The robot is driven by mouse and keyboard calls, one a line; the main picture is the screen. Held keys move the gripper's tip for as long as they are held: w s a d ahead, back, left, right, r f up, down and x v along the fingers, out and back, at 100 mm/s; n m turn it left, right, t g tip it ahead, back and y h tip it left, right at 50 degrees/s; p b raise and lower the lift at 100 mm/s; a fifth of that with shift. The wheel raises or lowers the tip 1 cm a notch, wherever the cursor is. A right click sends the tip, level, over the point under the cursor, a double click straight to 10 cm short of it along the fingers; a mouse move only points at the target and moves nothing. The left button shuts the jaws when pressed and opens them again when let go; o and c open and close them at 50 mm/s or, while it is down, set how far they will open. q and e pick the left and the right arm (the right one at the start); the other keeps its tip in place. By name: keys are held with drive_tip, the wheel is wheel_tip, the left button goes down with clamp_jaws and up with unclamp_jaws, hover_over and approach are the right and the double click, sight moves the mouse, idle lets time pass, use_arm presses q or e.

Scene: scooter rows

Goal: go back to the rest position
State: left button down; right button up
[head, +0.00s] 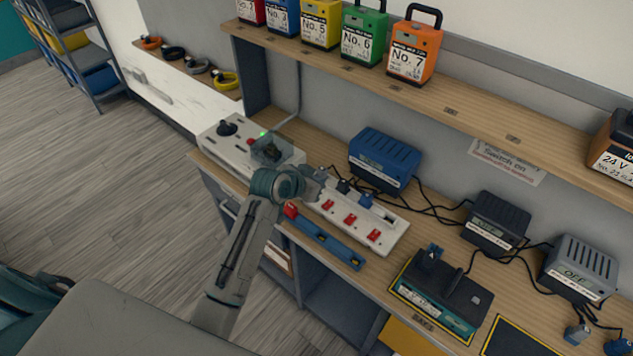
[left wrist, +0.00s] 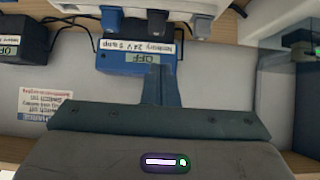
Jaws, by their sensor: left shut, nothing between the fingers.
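My left gripper (head: 318,182) is over the wooden workbench, by the left end of the white power strip (head: 385,233) with its red switches. In the left wrist view its fingers (left wrist: 158,72) are together with nothing between them. They overlap the picture of a blue charger (left wrist: 113,57) labelled OFF. I cannot tell the exact gap to the bench. The blue charger also shows in the head view (head: 385,160), right of the gripper. My right gripper is not in view.
A control box (head: 226,140) with a black knob and clear cover is close behind the wrist. A blue level-like bar (head: 325,243) lies at the front edge. Dark chargers (head: 496,222) and cables fill the right. An upper shelf (head: 450,95) holds coloured batteries. The floor at left is clear.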

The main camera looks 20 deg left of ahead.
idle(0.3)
use_arm(q)
drive_tip(key=s+a+f+n+g+y, duration=0.1)
drive_tip(key=s+a+f+g+y, duration=0.15)
drive_tip(key=s, duration=1.55)
drive_tip(key=s+a+f+n+g+y, duration=0.1)
drive_tip(key=s+a+n+g+y, duration=0.2)
drive_tip(key=s, duration=1.5)
drive_tip(key=a+f+g+h+b, duration=0.1)
drive_tip(key=a+f+b, duration=0.1)
drive_tip(key=f, duration=1.5)
drive_tip(key=a+f+g+b, duration=0.1)
drive_tip(key=f+b, duration=0.2)
drive_tip(key=f, duration=1.5)
drive_tip(key=s+f+b, duration=0.2)
drive_tip(key=s+f, duration=0.7)
drive_tip(key=f, duration=0.2)
drive_tip(key=s+a+f+g+b, duration=0.1)
drive_tip(key=s+f+b, duration=0.1)
drive_tip(key=s+f, duration=0.7)
wheel_tip(320, 180, down, 3)
drive_tip(key=shift+s+m, duration=0.3)
drive_tip(key=shift+s, duration=0.05)
